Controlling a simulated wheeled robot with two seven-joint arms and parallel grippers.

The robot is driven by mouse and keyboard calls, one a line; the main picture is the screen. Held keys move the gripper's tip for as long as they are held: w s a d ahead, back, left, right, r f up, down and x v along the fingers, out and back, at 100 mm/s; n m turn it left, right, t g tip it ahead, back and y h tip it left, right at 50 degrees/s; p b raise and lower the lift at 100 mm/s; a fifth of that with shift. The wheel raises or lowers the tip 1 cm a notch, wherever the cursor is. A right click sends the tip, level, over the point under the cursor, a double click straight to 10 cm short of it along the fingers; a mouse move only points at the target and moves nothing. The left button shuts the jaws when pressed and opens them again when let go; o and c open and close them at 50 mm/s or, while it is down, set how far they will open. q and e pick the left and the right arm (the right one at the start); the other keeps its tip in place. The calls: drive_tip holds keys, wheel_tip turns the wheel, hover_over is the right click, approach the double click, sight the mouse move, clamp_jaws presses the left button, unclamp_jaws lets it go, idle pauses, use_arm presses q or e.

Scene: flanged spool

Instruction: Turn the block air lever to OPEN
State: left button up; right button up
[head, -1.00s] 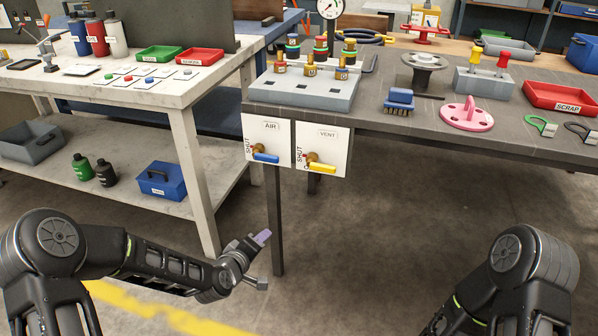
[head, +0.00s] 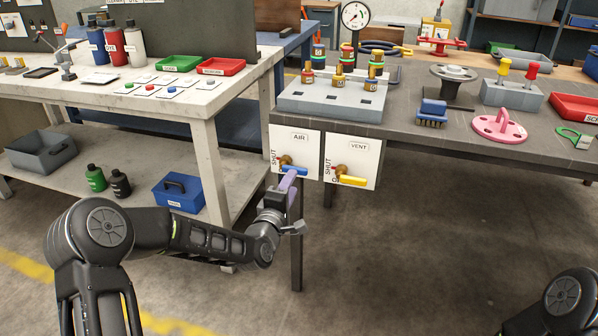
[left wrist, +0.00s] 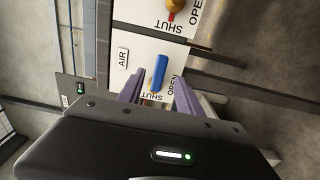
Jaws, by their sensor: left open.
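The air lever (head: 296,171) is a blue handle on a brass valve on the white AIR panel (head: 308,150) at the bench's front edge. In the head view it lies nearly level, pointing right. SHUT stands left of the valve; the OPEN mark is hidden there. In the left wrist view the blue handle (left wrist: 159,72) lies between the finger lines, with SHUT and OPEN marks close by. My left gripper (head: 289,184) is open in front of the lever, its purple fingers (left wrist: 158,92) on either side. Contact cannot be told. My right gripper is out of view.
The VENT panel (head: 364,155) with its yellow lever (head: 352,180) is close on the right. A dark bench leg (head: 296,250) stands below the AIR panel. A white workbench (head: 215,110) with a blue box (head: 180,192) on its shelf is at left.

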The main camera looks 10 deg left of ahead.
sight(299, 174)
use_arm(q)
drive_tip(key=w, duration=0.7)
drive_tip(key=shift+w+d+b, duration=0.2)
drive_tip(key=shift+d+b, duration=0.05)
drive_tip(key=shift+b, duration=0.1)
drive_tip(key=shift+c, duration=0.3)
clamp_jaws()
idle(0.8)
